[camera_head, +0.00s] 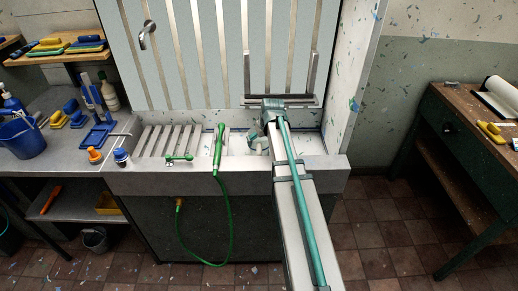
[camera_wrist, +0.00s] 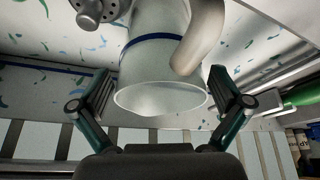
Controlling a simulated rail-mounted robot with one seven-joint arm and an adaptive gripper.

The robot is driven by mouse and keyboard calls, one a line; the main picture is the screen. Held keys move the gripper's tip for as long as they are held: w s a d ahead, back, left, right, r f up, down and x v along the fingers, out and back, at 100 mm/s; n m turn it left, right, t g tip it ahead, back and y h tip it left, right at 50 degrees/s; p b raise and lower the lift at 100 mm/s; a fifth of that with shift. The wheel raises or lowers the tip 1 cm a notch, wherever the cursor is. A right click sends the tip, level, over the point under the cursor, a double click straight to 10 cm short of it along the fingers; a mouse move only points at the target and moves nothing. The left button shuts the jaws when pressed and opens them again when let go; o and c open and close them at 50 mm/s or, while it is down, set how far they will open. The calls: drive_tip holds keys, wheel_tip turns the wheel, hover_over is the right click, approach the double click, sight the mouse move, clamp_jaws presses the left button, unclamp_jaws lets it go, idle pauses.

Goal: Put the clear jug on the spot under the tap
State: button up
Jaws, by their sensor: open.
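The clear jug (camera_wrist: 160,75), a pale translucent cylinder with a blue band, shows in the wrist view with its round rim towards my gripper. My gripper (camera_wrist: 160,92) is open, with one finger on each side of the jug's rim; contact is not clear. A curved grey pipe-like part (camera_wrist: 200,38) overlaps the jug's right side. In the head view my gripper (camera_head: 262,132) is over the right part of the sink and largely hides what is there. A bare metal tap (camera_head: 148,30) is on the panel at upper left.
The sink (camera_head: 145,183) has a slatted rack (camera_head: 170,140) at its left. A green hose (camera_head: 219,145) stands left of my arm and loops down in front. A metal ledge (camera_head: 308,98) is behind my gripper. A cluttered counter is left; a wooden bench (camera_head: 460,105) is right.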

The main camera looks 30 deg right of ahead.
drive_tip(key=shift+p+x, duration=0.3)
drive_tip(key=shift+x, duration=1.1)
drive_tip(key=c, duration=1)
drive_tip(key=shift+r, duration=0.15)
